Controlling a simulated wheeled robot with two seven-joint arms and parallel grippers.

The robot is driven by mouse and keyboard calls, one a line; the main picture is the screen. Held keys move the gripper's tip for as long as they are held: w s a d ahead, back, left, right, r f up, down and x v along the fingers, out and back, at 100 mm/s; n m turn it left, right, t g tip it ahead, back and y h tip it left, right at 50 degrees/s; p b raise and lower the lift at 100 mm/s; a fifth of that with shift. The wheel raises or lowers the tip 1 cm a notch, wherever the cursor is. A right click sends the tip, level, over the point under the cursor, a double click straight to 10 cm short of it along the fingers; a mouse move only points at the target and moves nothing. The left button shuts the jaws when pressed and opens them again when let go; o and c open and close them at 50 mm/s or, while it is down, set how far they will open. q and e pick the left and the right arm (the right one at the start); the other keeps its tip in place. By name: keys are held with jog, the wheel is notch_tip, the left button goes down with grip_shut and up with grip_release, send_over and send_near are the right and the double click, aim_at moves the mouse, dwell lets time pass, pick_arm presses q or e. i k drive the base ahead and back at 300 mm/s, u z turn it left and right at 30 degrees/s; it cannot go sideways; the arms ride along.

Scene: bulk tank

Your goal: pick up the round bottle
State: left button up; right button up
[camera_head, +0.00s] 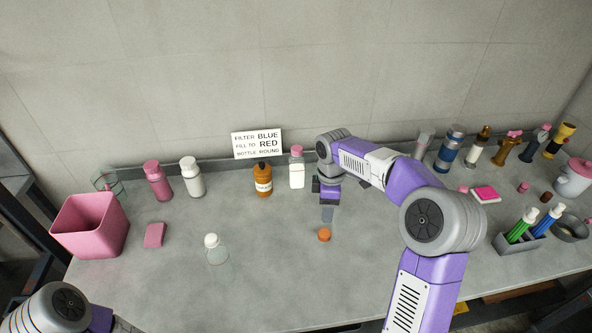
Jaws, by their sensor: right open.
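A clear, round-bodied bottle (217,254) with a white cap stands upright on the grey counter, left of centre and nearer the front. An amber bottle (263,184) and a squarish white bottle with a pink cap (297,175) stand at the back below the sign. My right gripper (327,214) points down just right of the white bottle, apart from the clear bottle; it is open with nothing seen in it. Part of my left arm shows at the lower left; its gripper is out of view.
A sign (257,143) reads filter blue, fill to red, bottle round. An orange cap (324,235) lies below my right gripper. A pink bin (90,226), pink block (154,235), pink bottle (158,183) and white bottle (193,180) stand left. Several containers fill the right side.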

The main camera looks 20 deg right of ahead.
aim_at(216, 253)
jog(key=k, duration=1)
